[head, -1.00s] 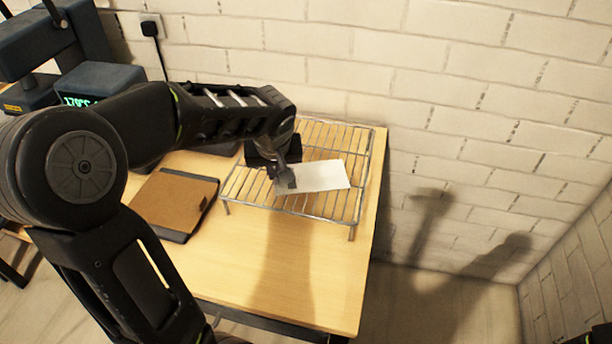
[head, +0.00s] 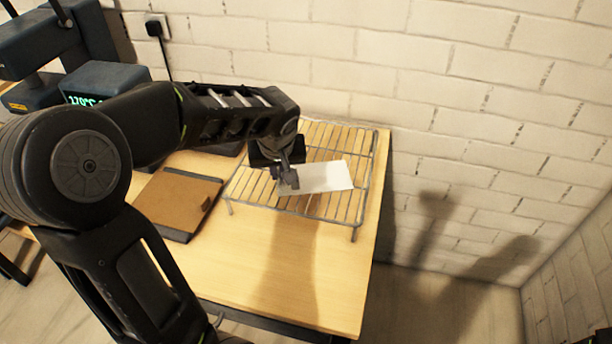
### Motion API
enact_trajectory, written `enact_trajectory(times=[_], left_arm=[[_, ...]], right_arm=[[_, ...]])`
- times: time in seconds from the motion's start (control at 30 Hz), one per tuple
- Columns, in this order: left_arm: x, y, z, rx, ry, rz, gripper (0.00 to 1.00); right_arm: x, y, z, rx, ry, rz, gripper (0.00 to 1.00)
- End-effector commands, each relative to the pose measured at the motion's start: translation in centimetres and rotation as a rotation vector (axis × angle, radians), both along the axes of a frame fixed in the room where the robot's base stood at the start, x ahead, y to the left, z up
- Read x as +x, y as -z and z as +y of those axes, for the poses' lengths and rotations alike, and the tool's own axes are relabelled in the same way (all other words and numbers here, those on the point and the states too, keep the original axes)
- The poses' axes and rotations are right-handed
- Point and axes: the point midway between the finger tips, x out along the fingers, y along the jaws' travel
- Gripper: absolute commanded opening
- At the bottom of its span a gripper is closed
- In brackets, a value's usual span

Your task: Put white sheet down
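The white sheet (head: 328,177) is a small pale rectangle over the wire rack (head: 352,208) on the wooden table. It looks flat, and I cannot tell whether all of it touches the wires. My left gripper (head: 287,183) is at the sheet's left end, pointing down, with its fingertips at or touching that end. The fingers partly hide this end, and I cannot tell whether they still pinch it. My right gripper does not show in the head view.
A brown clipboard-like board (head: 178,200) lies left of the rack. A dark machine with a green display (head: 98,85) stands at the back left. A white brick wall (head: 470,110) is behind the table. The table front (head: 275,285) is clear.

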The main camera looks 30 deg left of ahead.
Motion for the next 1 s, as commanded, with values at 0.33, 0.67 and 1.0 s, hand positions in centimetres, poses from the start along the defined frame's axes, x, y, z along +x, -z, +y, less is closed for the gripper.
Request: enact_trajectory(times=[0.33, 0.67, 1.0], left_arm=[[0.1, -1.8, 0.0, 0.001, -0.001, -0.003, 0.0], [0.1, -8.0, 0.0, 0.001, -0.001, -0.003, 0.0], [0.0, -10.1, 0.0, 0.0, 0.0, 0.0, 0.0]], right_arm=[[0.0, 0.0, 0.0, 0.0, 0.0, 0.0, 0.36], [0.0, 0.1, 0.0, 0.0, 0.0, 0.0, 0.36], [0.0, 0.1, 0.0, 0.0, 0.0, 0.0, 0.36]])
